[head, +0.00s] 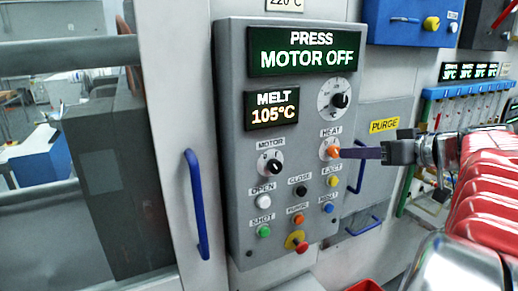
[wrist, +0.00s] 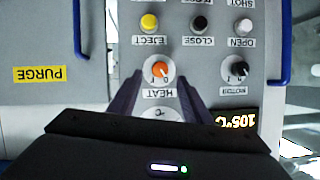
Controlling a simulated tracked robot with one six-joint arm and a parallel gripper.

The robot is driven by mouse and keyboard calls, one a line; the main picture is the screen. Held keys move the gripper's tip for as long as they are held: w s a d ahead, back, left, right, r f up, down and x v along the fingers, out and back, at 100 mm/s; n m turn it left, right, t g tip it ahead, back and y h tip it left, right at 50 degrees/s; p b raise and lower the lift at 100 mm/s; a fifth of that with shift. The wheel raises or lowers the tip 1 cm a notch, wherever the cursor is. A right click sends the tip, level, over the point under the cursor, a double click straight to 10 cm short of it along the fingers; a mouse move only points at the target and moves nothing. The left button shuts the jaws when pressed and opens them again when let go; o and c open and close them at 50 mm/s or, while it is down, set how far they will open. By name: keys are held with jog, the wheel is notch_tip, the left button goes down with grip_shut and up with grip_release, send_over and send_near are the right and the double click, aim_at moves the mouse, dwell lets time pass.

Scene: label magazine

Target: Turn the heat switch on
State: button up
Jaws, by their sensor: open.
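The heat switch is an orange knob (head: 333,152) on a white dial under the HEAT label, on the grey control panel (head: 236,160). The wrist view shows the same heat knob (wrist: 159,70) upside down, with 0 and 1 marks beside it. I cannot tell for sure which mark it points at. My gripper (head: 343,153) reaches in from the right with its purple fingers at the knob. In the wrist view my gripper (wrist: 160,77) is open, one finger to each side of the knob. Whether a finger touches it is unclear.
The black motor knob (head: 271,162) is left of the heat knob. Several push buttons sit below, including the yellow eject button (head: 331,181) and red emergency button (head: 299,243). The melt display (head: 272,108) reads 105°C. A blue handle (head: 197,203) stands left of the panel.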

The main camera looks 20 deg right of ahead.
aim_at(337, 153)
jog(key=shift+x, duration=3.05)
jog(key=c, duration=1.1)
